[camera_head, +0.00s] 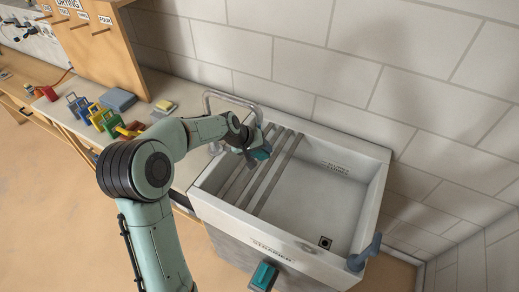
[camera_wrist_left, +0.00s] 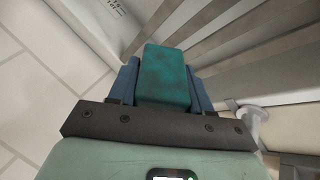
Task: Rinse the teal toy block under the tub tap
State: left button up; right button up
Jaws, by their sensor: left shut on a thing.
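My left gripper (camera_head: 258,148) is shut on the teal toy block (camera_head: 262,153), above the slatted left end of the tub (camera_head: 360,200). In the left wrist view, the block (camera_wrist_left: 165,75) sits between the two blue-grey fingers of the gripper (camera_wrist_left: 162,85), with dark smudges on its face. The tub tap (camera_head: 232,96) is a grey pipe bent over the tub's left back corner, close to the gripper. Its outlet is partly hidden by my arm, and I see no running water. My right gripper is out of view.
A blue-grey object (camera_head: 365,252) is at the tub's front right corner. A teal-topped dark object (camera_head: 264,275) is at the tub's front. Colored padlock-shaped items (camera_head: 100,115), a grey-blue block (camera_head: 118,99) and a sponge (camera_head: 165,105) lie on the left counter. The tub's right basin is empty.

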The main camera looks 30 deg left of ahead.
pick_arm(q)
jog(key=shift+d, duration=0.15)
jog(key=shift+s+d, duration=0.1)
jog(key=shift+d, duration=0.35)
jog(key=shift+a, duration=0.2)
jog(key=shift+a, duration=0.4)
